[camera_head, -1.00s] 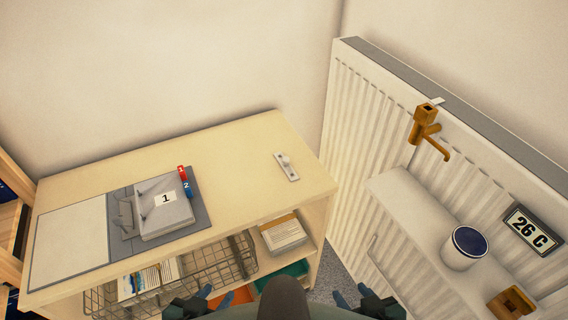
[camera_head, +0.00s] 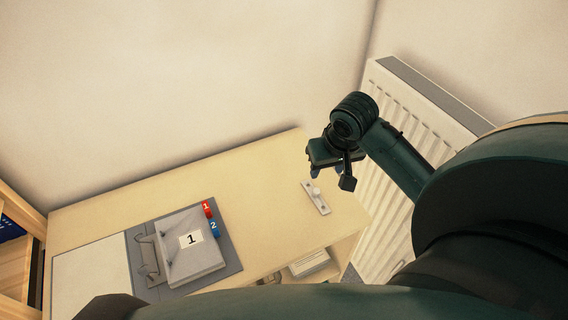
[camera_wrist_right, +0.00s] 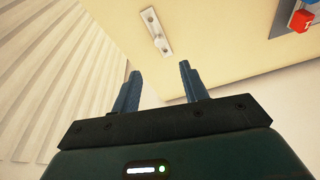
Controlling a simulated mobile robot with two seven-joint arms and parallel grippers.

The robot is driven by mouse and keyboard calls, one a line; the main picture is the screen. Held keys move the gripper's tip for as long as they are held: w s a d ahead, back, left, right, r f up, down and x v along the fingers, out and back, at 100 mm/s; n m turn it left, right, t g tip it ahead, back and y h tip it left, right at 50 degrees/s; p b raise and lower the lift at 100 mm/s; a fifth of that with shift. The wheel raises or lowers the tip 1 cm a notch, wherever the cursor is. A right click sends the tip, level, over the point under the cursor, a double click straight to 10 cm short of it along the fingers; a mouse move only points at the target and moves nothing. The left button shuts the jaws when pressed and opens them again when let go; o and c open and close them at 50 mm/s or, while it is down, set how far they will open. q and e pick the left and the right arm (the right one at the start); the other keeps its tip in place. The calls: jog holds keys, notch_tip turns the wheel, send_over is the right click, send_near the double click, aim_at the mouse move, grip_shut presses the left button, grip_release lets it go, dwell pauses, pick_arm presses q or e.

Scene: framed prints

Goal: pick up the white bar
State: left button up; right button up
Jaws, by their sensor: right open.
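The white bar (camera_head: 316,197) is a small flat strip with a knob on it. It lies on the right part of the wooden cabinet top, and it also shows in the right wrist view (camera_wrist_right: 155,32), beyond the fingertips. My right gripper (camera_head: 331,176) is open and empty, in the air near the bar. In the right wrist view the gap between its blue fingers (camera_wrist_right: 160,72) faces the bar, and they look apart from it. My left gripper is not in view.
A grey binder (camera_head: 195,258) marked 1 lies on a grey mat on the cabinet top (camera_head: 255,180), with red and blue number tags beside it. A white radiator (camera_head: 385,215) stands right of the cabinet, close to my right arm. Walls rise behind.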

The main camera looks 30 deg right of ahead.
jog(key=x, duration=0.7)
jog(key=shift+d, duration=0.1)
jog(key=shift+x, duration=2.9)
jog(key=shift+w, duration=0.1)
jog(key=shift+c, duration=0.4)
grip_shut()
